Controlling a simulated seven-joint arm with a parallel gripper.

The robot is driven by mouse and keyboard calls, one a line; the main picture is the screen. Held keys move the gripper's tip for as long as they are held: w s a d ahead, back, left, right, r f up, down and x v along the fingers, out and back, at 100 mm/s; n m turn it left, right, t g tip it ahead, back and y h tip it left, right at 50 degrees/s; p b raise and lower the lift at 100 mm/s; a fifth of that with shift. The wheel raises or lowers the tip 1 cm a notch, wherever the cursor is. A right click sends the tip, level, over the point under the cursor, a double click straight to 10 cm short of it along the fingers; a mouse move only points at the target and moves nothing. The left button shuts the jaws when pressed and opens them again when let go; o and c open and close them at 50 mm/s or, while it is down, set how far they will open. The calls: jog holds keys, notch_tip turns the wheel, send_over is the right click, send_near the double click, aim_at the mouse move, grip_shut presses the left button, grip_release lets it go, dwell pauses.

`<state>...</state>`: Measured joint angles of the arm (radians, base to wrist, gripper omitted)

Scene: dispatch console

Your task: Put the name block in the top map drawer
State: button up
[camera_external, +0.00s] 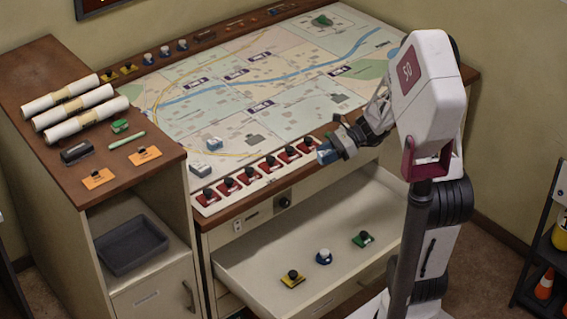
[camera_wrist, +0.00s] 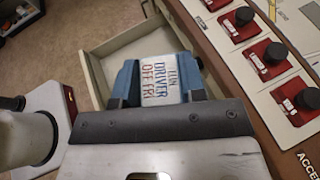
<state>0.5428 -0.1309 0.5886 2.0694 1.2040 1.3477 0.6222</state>
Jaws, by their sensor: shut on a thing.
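The name block (camera_wrist: 160,80) is a pale block with blue and red lettering that reads partly "DRIVER OFF". It is held between the blue fingers of my gripper (camera_wrist: 158,84) in the wrist view. In the external view my gripper (camera_external: 330,152) is over the console's front edge, right of the red button row; the block is hard to make out there. The top map drawer (camera_external: 240,272) is pulled open below my gripper. Its pale inside also shows in the wrist view (camera_wrist: 125,45). A yellow, a blue-and-white and a green piece lie in it, well apart.
Red-based black knobs (camera_external: 247,177) line the console's front edge beside my gripper. The map table (camera_external: 190,115) carries small blocks near its front left corner. A cabinet (camera_external: 60,90) with rolled papers and a dark tray (camera_external: 130,245) stands left. The drawer's back part looks clear.

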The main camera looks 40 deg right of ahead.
jog(key=shift+s, duration=1.25)
send_over(326, 246)
notch_tip(326, 246, down, 27)
jog(key=shift+w, duration=0.1)
jog(key=shift+f, duration=2.9)
jog(key=shift+f, duration=2.1)
jog(key=shift+f, duration=0.15)
jog(key=o, duration=0.6)
jog(key=shift+c, duration=0.2)
jog(key=shift+o, duration=0.3)
